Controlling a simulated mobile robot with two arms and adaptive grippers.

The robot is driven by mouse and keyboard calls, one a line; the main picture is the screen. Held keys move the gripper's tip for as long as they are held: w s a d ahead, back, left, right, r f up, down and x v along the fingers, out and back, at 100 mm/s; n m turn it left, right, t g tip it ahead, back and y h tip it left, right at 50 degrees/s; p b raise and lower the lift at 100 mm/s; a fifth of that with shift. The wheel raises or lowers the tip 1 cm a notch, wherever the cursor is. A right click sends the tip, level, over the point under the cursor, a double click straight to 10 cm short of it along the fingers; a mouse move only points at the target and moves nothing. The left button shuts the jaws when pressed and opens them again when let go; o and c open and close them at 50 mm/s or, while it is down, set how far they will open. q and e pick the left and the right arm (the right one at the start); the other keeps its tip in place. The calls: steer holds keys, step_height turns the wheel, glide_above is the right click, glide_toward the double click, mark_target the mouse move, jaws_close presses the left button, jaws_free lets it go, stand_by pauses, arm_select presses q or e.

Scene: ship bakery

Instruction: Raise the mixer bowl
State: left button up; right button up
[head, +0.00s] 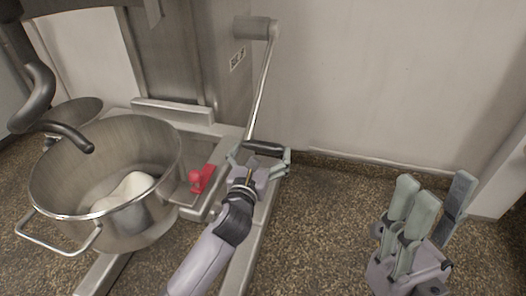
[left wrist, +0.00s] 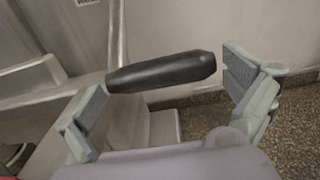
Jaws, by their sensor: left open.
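The steel mixer bowl (head: 110,170) sits low at the left with pale dough (head: 132,188) inside. A dark dough hook (head: 62,130) hangs over its rim. A crank lever (head: 262,85) on the mixer's side slants down to a black handle (head: 264,146), which also shows in the left wrist view (left wrist: 160,72). My left gripper (head: 261,160) is open at this handle, its fingers on either side of it; in the left wrist view the handle lies across between the fingertips, and I cannot tell whether they touch it. My right gripper (head: 428,212) is raised and empty at the lower right, fingers apart.
A red latch (head: 201,179) is on the bowl carriage beside the bowl. The mixer's grey column (head: 200,60) and base leg (head: 250,235) stand near my left arm. A plain wall (head: 390,80) is behind. The speckled floor (head: 330,220) between the grippers is clear.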

arm_select(q)
steer(key=shift+w+d, duration=0.15)
steer(key=shift+w, duration=0.7)
steer(key=shift+c, duration=0.2)
